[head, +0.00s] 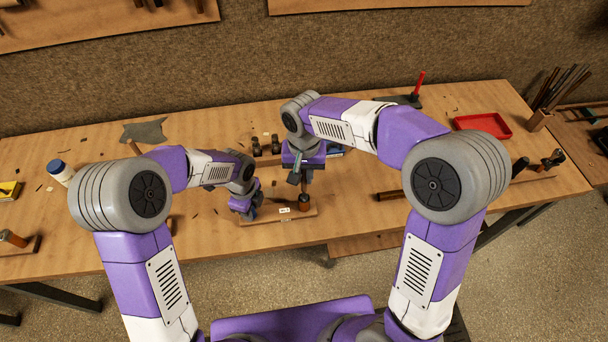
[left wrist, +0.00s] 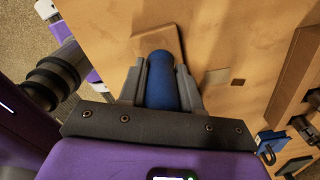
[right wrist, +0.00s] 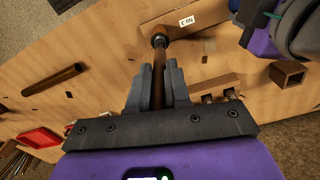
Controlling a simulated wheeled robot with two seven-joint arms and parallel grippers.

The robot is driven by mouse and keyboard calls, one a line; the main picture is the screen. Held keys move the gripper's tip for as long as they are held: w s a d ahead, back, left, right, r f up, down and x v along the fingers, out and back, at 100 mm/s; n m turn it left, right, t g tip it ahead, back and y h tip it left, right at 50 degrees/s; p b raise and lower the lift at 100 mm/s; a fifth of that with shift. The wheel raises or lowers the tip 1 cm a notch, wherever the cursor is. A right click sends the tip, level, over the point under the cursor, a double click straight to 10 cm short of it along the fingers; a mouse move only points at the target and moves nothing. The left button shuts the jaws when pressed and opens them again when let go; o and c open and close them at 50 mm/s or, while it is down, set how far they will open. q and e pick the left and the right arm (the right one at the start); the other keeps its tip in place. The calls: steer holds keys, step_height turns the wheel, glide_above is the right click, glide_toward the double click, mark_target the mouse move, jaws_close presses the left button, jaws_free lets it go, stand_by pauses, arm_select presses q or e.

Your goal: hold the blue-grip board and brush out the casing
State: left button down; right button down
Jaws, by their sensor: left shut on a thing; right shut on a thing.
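The wooden board (head: 270,219) with a "No 3" label lies near the table's front edge; it also shows in the right wrist view (right wrist: 208,21). My left gripper (head: 257,204) is shut on the blue grip (left wrist: 162,80) at the board's left end. A brown casing (head: 304,203) stands upright on the board's right part. My right gripper (head: 296,178) is above it, shut on a slim brown handle (right wrist: 156,88), which I take as the brush. The handle points at the casing's dark round mouth (right wrist: 160,41). Its bristles are hidden, and I cannot tell how deep they are.
Dark upright pieces (head: 265,146) stand behind the board, close to my right gripper. A brown rod (head: 388,195) lies to the right. A red tray (head: 483,125) is at the back right, and a white bottle (head: 60,172) at the left. The table between tray and rod is mostly clear.

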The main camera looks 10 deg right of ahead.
steer(key=shift+r, duration=1.65)
steer(key=shift+r, duration=2.5)
arm_select(q)
steer(key=c, duration=0.7)
jaws_free()
step_height(320, 180, up, 12)
steer(key=shift+r, duration=0.1)
